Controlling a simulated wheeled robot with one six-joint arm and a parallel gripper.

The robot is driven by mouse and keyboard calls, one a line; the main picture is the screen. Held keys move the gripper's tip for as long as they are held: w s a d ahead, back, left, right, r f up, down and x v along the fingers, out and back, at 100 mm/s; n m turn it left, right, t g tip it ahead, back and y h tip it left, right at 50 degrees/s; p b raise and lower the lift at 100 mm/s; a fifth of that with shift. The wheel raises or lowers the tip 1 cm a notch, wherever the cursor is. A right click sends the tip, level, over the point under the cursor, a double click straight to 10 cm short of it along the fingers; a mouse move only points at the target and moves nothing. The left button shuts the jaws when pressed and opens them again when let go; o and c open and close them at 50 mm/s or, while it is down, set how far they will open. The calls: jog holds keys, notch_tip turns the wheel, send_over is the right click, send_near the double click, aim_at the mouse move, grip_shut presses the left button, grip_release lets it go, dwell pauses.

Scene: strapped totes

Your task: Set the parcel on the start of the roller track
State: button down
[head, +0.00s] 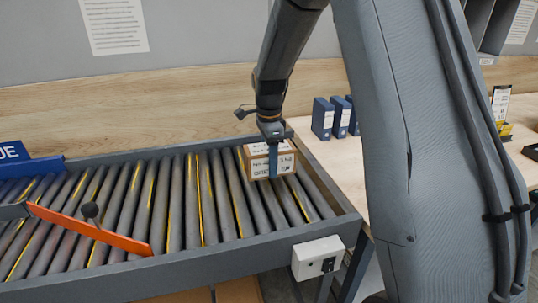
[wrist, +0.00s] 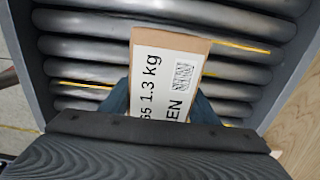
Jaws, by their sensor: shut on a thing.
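The parcel (head: 260,166) is a small brown box with white printed labels, at the right end of the roller track (head: 200,262) in the head view. My gripper (head: 273,160) comes down from above and is shut on the parcel, with a blue finger across its near face. In the wrist view the parcel (wrist: 170,75) shows a white label reading 1.3 kg, and the grey rollers (wrist: 100,48) lie under it. The parcel is at or just above the rollers; I cannot tell whether it touches them. The far finger is mostly hidden.
An orange bar (head: 90,230) lies across the track at the left, beside a dark knob. A blue sign (head: 14,152) stands at the far left. A white switch box (head: 317,257) is on the front rail. Blue binders (head: 332,117) stand on the table behind.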

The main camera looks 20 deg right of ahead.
jog(key=shift+f, duration=1.15)
jog(key=shift+f, duration=0.1)
jog(key=c, duration=0.7)
grip_release()
jog(key=shift+f, duration=0.1)
notch_tip(320, 180, up, 12)
jog(key=shift+r+b, duration=0.2)
jog(key=shift+b, duration=0.65)
jog(key=shift+s, duration=0.1)
